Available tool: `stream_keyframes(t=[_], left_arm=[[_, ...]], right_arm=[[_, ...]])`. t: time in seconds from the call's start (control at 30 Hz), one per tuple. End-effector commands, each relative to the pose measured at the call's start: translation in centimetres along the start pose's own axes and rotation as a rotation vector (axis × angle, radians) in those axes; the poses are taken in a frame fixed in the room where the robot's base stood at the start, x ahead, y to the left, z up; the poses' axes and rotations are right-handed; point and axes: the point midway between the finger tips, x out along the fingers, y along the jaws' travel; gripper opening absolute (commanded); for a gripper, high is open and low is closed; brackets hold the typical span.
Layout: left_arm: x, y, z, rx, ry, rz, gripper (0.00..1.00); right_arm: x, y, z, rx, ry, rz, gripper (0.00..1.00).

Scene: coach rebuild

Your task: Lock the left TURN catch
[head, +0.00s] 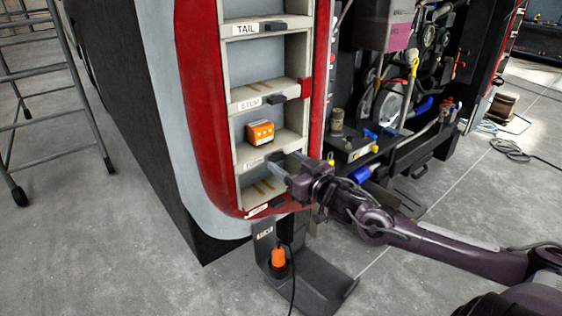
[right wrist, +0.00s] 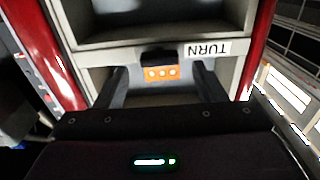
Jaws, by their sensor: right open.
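The tall lamp housing (head: 305,60) has a red frame and pale shelves. The TURN label (right wrist: 208,49) is upside down in the right wrist view; in the head view it is partly legible on a lower shelf edge. Beside it is the black TURN catch (right wrist: 158,57), also visible in the head view (head: 276,157) near my gripper. An orange unit (head: 260,132) sits on that shelf, and shows behind the catch in the right wrist view (right wrist: 162,74). My right gripper (right wrist: 163,88) is open and empty, its fingers apart on either side of the catch, not visibly touching it. My left gripper is out of view.
Similar black catches sit beside the STOP (head: 276,98) and TAIL (head: 273,25) labels above. A dark stand (head: 315,285) with an orange tool (head: 278,258) and a cable is on the floor below. The open engine bay (head: 395,100) lies right; a ladder (head: 35,90) stands left.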

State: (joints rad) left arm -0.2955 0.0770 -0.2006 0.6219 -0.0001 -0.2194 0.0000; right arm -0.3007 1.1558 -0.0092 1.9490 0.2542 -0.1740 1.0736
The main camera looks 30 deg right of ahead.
Motion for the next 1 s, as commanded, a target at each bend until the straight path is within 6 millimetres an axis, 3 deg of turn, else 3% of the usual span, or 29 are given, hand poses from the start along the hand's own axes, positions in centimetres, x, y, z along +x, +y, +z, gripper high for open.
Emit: stream_keyframes(t=[0.33, 0.77, 1.0], left_arm=[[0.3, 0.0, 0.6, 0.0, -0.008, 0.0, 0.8], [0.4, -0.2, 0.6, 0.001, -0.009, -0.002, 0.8], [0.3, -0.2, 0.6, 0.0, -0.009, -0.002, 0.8]], right_arm=[[2.6, 0.1, -0.1, 0.0, 0.003, 0.002, 0.64], [3.1, 0.0, 0.0, -0.001, -0.001, 0.0, 0.64], [3.0, 0.0, 0.0, -0.001, -0.001, 0.0, 0.34]])
